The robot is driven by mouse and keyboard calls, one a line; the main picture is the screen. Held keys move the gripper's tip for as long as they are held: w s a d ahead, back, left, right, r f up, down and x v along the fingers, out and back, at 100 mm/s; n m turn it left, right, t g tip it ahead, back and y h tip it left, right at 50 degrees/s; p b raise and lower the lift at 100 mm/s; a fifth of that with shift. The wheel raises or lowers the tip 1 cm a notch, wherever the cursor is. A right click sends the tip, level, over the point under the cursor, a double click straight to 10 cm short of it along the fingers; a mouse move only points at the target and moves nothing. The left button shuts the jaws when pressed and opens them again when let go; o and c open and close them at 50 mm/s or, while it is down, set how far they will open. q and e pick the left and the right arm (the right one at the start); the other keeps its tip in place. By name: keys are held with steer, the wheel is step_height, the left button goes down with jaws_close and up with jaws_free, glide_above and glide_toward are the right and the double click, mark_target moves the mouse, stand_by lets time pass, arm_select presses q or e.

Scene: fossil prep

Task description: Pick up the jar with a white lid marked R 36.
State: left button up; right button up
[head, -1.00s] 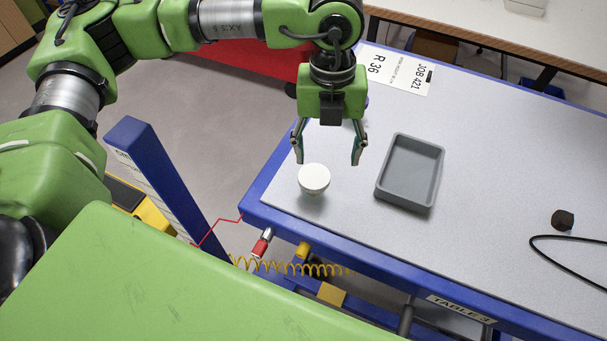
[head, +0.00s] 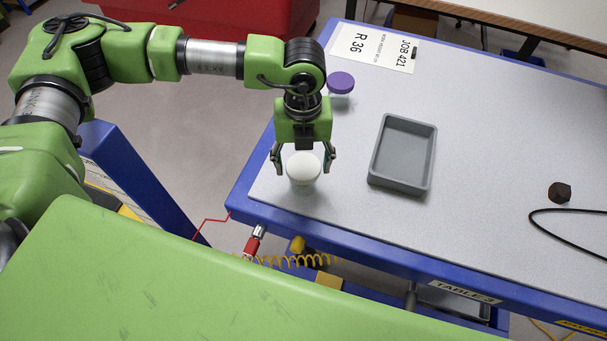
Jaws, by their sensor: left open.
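A jar with a white lid (head: 303,168) stands on the grey table top near its left corner. No marking can be read on the jar from here. My left gripper (head: 303,163) is open, pointing down, with its two fingers on either side of the white lid; I cannot tell whether they touch it. A white sheet (head: 374,45) printed R 36 and JOB 421 lies at the table's far left edge. My right gripper is not in view.
A jar with a purple lid (head: 341,83) stands behind my left gripper. A grey tray (head: 429,168) lies to the right. A dark lump (head: 559,193) and a black cable (head: 560,211) are at the far right. The table middle (head: 480,140) is clear.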

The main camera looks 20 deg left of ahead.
arm_select(q)
steer(key=shift+f+p, duration=0.25)
steer(key=shift+p, duration=0.05)
steer(key=f, duration=0.1)
steer(key=f+p, duration=0.2)
steer(key=f, duration=0.1)
steer(key=shift+w+f, duration=0.1)
steer(key=shift+w, duration=0.15)
steer(key=shift+f+p, duration=0.25)
steer(key=shift+p, duration=0.05)
steer(key=shift+f, duration=0.1)
steer(key=c, duration=1)
